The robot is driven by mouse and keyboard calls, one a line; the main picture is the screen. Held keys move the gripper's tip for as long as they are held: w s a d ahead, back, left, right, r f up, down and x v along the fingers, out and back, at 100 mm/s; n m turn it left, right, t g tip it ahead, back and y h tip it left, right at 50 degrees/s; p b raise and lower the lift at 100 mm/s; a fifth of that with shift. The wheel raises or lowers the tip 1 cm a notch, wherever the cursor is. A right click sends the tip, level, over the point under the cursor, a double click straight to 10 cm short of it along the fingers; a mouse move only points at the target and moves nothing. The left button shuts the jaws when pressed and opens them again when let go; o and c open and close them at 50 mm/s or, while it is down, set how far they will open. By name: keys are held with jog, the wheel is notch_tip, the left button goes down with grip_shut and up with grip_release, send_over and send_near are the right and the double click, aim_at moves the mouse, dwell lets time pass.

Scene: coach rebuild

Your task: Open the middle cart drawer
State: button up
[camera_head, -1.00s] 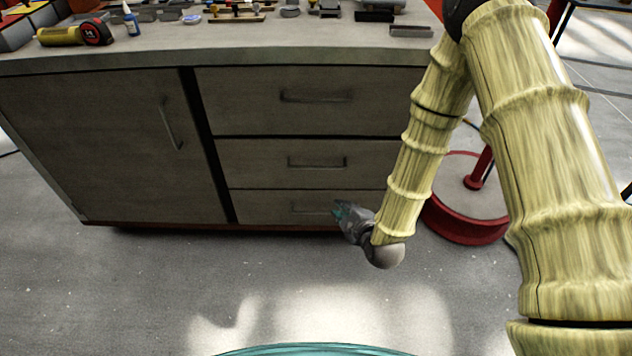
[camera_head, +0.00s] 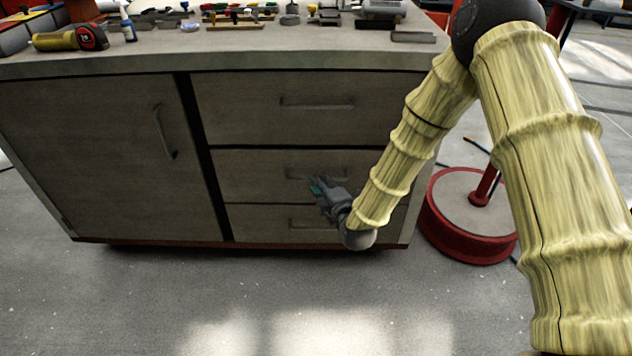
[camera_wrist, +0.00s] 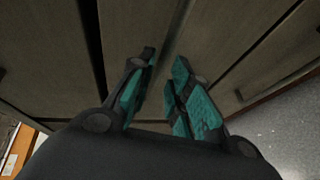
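The grey-brown cart has three stacked drawers on its right side. The middle drawer (camera_head: 240,166) looks flush with the front, its bar handle (camera_head: 297,173) partly hidden behind my gripper. My gripper (camera_head: 318,188) is in front of the lower part of that drawer, just below the handle; whether it touches the front cannot be told. In the wrist view my gripper (camera_wrist: 160,95) has its teal-padded fingers apart, with nothing seen between them.
The top drawer (camera_head: 240,105) and bottom drawer (camera_head: 255,222) look closed. A door (camera_head: 90,150) with an upright handle is at the left. Tools and a tape measure (camera_head: 70,40) lie on the worktop. A red round base (camera_head: 465,225) stands right of the cart.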

jog(key=shift+x, duration=1.9)
grip_shut()
